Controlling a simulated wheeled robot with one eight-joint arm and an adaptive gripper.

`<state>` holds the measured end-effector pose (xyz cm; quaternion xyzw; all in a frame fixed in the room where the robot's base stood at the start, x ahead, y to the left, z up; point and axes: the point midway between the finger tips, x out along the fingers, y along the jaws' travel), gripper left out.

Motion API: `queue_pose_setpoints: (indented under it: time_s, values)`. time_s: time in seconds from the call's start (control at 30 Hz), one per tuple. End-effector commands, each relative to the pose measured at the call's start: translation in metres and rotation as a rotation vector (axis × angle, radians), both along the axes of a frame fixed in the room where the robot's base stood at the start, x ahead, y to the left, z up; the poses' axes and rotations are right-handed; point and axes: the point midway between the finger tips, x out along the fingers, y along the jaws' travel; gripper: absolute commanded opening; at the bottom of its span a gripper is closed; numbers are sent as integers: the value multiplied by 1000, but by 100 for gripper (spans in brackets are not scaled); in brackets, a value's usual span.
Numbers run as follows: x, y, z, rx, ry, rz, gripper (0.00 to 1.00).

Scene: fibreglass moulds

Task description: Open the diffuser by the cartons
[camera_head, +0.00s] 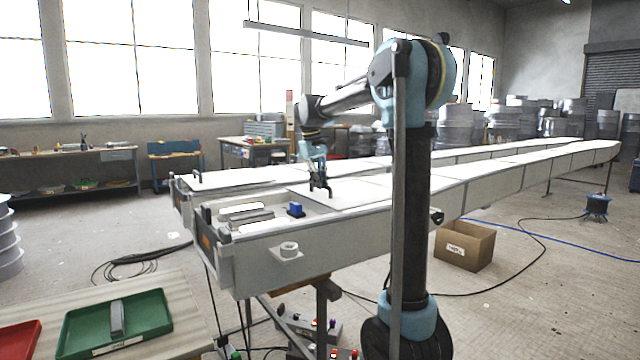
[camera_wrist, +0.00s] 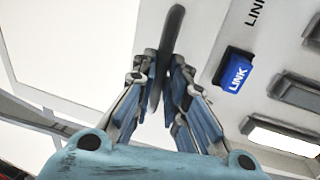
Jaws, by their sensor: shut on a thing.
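The diffuser (camera_head: 352,193) is a flat white panel on the top of the nearer long light housing. A bright white surface, seemingly part of it, fills the left of the wrist view (camera_wrist: 70,50). My gripper (camera_head: 320,190) is down at the panel's near-left end. In the wrist view my gripper (camera_wrist: 165,70) has its fingers closed on both sides of a slim dark handle (camera_wrist: 172,32). Left of the panel, the housing's end bay is uncovered. A brown cardboard carton (camera_head: 464,246) stands on the floor to the right.
The bay holds a blue LINK block (camera_head: 296,209), also in the wrist view (camera_wrist: 235,72), and grey blocks (camera_head: 245,216). A second long housing (camera_head: 182,202) runs behind. A green tray (camera_head: 70,335) lies front left. Cables cross the floor.

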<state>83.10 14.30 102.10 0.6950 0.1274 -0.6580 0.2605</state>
Motion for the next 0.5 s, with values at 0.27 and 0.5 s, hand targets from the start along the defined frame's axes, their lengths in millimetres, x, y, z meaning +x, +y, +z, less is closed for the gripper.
queue_pose_setpoints:
  time_s: [0.27,0.5]
  values:
    - [0,1,0,0,0,1,15]
    - [0,2,0,0,-1,1,33]
